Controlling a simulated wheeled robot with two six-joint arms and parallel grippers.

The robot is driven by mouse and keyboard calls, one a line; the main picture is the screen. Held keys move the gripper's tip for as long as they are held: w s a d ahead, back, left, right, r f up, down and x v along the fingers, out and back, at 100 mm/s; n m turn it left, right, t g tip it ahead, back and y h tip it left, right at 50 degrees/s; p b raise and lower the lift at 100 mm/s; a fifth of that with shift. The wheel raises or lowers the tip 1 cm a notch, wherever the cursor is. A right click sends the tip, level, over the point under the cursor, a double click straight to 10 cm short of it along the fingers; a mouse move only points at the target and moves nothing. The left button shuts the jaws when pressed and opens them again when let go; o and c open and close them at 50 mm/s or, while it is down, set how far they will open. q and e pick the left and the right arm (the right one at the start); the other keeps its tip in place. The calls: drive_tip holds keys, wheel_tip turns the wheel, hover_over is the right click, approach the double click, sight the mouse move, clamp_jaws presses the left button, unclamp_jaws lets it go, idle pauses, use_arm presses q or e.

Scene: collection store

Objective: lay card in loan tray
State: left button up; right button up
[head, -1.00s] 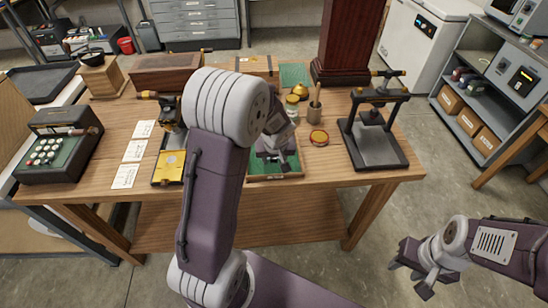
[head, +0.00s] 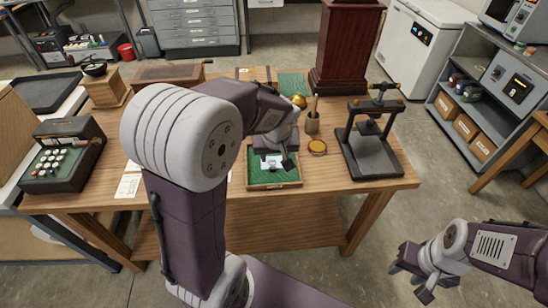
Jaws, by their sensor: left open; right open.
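The loan tray (head: 274,186), a shallow wooden tray with a green lining, sits at the table's front edge. My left gripper (head: 277,163) is open, low over the tray. A small white card (head: 269,167) shows against the green lining between and beside its fingers. The gripper partly covers it, so I cannot tell whether it lies flat. Another white card (head: 128,186) lies on the table at the left, partly behind my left arm. My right gripper (head: 410,284) is open and empty, off the table at the lower right.
A typewriter-like machine (head: 62,155) stands on the left and a black press (head: 372,150) on the right. A round amber-topped tin (head: 317,147), a brush pot (head: 312,123) and a tall red-brown case (head: 345,50) stand near the tray.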

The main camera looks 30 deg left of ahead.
use_arm(q)
drive_tip(key=s+d+f+m+g+h, duration=0.1)
drive_tip(key=s+d+f+m, duration=0.2)
drive_tip(key=s, duration=0.3)
drive_tip(key=s+d+f+m+g+h, duration=0.1)
drive_tip(key=s+d+f+m, duration=0.2)
drive_tip(key=s+f, duration=0.2)
drive_tip(key=s, duration=0.2)
drive_tip(key=shift+s+g, duration=0.3)
drive_tip(key=shift+r+p, duration=0.65)
drive_tip(key=shift+r, duration=0.05)
